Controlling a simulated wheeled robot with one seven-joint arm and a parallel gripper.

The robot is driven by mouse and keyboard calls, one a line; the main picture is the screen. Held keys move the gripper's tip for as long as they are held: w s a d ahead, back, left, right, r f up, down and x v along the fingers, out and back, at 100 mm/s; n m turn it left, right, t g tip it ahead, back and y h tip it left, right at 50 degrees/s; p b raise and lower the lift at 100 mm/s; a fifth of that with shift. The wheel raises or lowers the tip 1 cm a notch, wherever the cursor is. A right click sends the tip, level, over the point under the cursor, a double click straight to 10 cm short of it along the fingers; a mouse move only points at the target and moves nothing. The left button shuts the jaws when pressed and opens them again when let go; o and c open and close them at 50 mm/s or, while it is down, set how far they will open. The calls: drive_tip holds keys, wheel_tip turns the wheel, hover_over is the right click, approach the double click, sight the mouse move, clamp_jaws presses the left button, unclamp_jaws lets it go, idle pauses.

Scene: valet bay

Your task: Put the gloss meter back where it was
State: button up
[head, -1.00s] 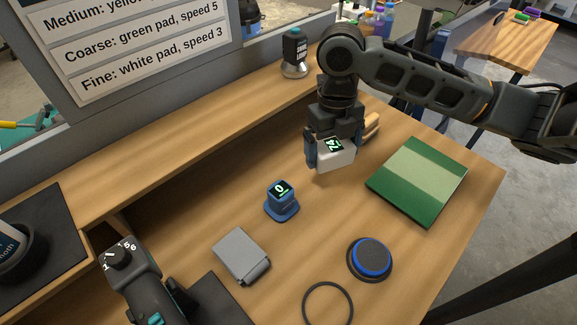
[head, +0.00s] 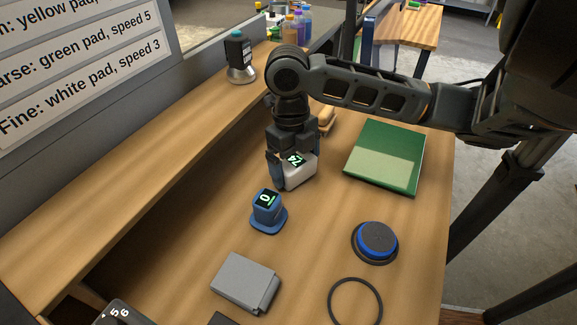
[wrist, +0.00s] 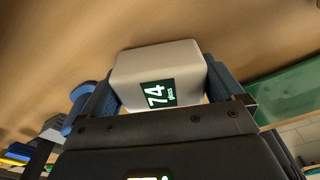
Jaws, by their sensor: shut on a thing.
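The gloss meter (head: 299,178) is a small white box with a dark screen reading 74. My gripper (head: 292,172) is shut on it, with a blue finger on its side. In the wrist view the gloss meter (wrist: 158,75) sits between the two blue fingers, its screen facing the camera. It is over the wooden bench, behind a blue device reading 0 (head: 266,212). I cannot tell whether its underside touches the bench.
A green panel with a paler band (head: 385,155) lies at right. A blue-and-black puck (head: 376,240), a black ring (head: 355,302) and a grey box (head: 245,281) lie nearer. A dark bottle on a round base (head: 240,58) stands on the back ledge. Bare wood lies left of the blue device.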

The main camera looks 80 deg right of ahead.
drive_tip(key=shift+f, duration=0.1)
drive_tip(key=shift+f, duration=0.1)
drive_tip(key=o, duration=0.7)
wheel_tip(320, 180, up, 12)
drive_tip(key=w, duration=0.1)
drive_tip(key=shift+d+r, duration=0.2)
drive_tip(key=shift+d, duration=0.2)
drive_tip(key=shift+w, duration=0.1)
